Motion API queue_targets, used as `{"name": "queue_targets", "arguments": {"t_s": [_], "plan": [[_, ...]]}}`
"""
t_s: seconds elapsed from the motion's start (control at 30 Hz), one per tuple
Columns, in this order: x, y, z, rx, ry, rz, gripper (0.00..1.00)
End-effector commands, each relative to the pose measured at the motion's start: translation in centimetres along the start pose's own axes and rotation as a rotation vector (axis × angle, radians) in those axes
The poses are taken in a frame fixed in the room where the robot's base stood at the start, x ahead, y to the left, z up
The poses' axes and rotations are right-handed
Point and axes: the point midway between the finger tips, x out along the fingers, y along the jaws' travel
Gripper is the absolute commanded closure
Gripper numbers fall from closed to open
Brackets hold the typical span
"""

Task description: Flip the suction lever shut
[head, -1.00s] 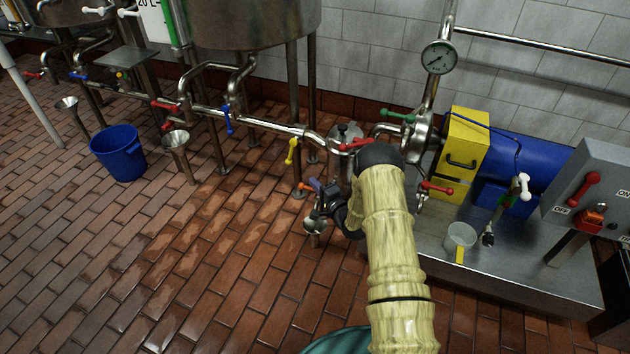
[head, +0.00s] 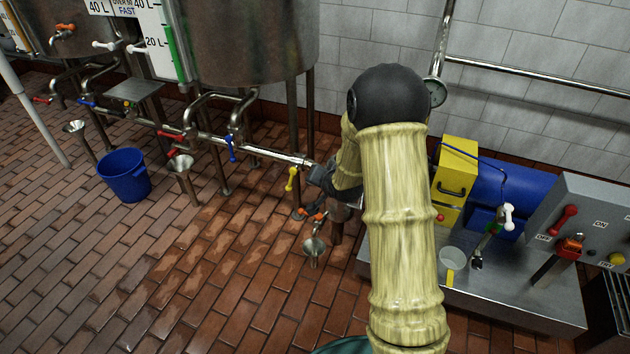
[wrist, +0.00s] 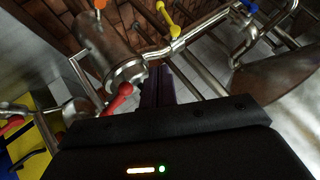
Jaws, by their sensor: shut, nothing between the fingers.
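A red lever (wrist: 121,97) sits by the steel canister (wrist: 105,45) in the wrist view, just left of my fingers; I take it for the suction lever, though no label shows. In the head view this lever is hidden behind my arm. My gripper (wrist: 157,85) is shut and empty, its dark fingers pointing up the picture beside the lever. A small gap seems to show between them, but contact is hard to judge. In the head view my gripper is mostly hidden by the arm, near the pipe's right end.
A yellow lever (head: 291,179) and a blue lever (head: 231,148) stand along the steel pipe (head: 270,154). A funnel (head: 313,248) is below my wrist. The yellow guard (head: 456,180), blue motor (head: 497,188) and control box (head: 590,215) are at right. Floor in front is open.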

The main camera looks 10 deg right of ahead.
Motion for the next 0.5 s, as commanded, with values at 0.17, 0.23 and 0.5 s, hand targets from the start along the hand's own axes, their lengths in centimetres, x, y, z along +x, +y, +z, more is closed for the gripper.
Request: {"name": "queue_targets", "arguments": {"t_s": [0.17, 0.23, 0.5], "plan": [[-9.2, -1.5, -0.2, -0.182, -0.122, 0.144, 1.0], [-12.7, -1.7, 0.3, -0.249, -0.183, 0.19, 1.0], [-26.3, -1.9, 4.2, -0.478, -0.464, 0.285, 1.0]]}}
